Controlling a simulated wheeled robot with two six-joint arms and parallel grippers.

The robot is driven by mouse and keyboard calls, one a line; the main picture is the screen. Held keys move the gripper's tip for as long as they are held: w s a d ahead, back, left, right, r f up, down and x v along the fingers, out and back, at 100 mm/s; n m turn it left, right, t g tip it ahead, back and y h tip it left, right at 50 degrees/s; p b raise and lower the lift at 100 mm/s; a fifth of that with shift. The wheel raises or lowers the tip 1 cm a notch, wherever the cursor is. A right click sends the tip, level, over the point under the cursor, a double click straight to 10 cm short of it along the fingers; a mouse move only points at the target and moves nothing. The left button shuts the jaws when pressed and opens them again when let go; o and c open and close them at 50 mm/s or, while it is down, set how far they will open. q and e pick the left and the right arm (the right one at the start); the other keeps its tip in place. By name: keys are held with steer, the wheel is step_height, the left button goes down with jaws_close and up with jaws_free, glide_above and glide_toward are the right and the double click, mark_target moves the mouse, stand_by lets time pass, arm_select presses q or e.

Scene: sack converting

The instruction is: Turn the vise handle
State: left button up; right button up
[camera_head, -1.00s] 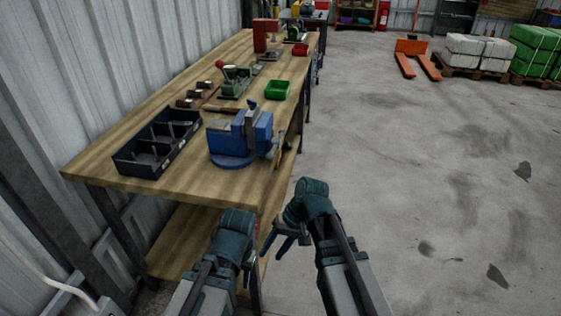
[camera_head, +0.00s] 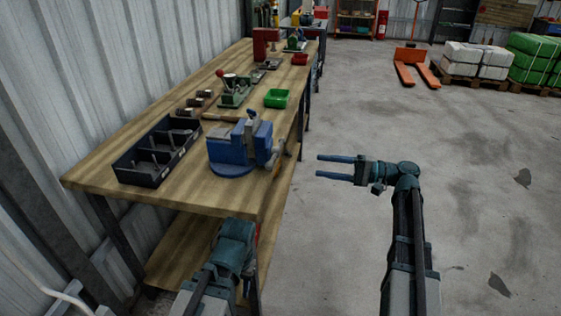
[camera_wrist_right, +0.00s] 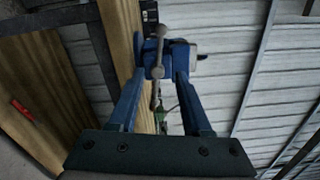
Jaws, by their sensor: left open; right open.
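The blue vise (camera_head: 232,152) stands on a round base at the near right corner of the wooden workbench. Its handle (camera_head: 277,153) is a thin bar on the side facing right. In the right wrist view the grey handle (camera_wrist_right: 157,60) runs nearly upright, with a knob at its top, and lines up between my two fingers. My right gripper (camera_head: 318,166) is open and empty, pointing left at the handle from a short gap away. My left gripper (camera_head: 236,240) is low in front of the bench's near edge, apart from the vise; its fingers are hidden.
A black divided tray (camera_head: 143,178) lies left of the vise. A green bin (camera_head: 277,98), a green tool with a red knob (camera_head: 236,92) and a red machine (camera_head: 265,43) stand farther back. The floor right of the bench is clear up to an orange pallet truck (camera_head: 412,62).

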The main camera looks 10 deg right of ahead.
mark_target(275, 160)
steer(key=x, duration=1.3)
steer(key=shift+a, duration=0.15)
jaws_close()
steer(key=shift+f, duration=0.1)
stand_by(0.9)
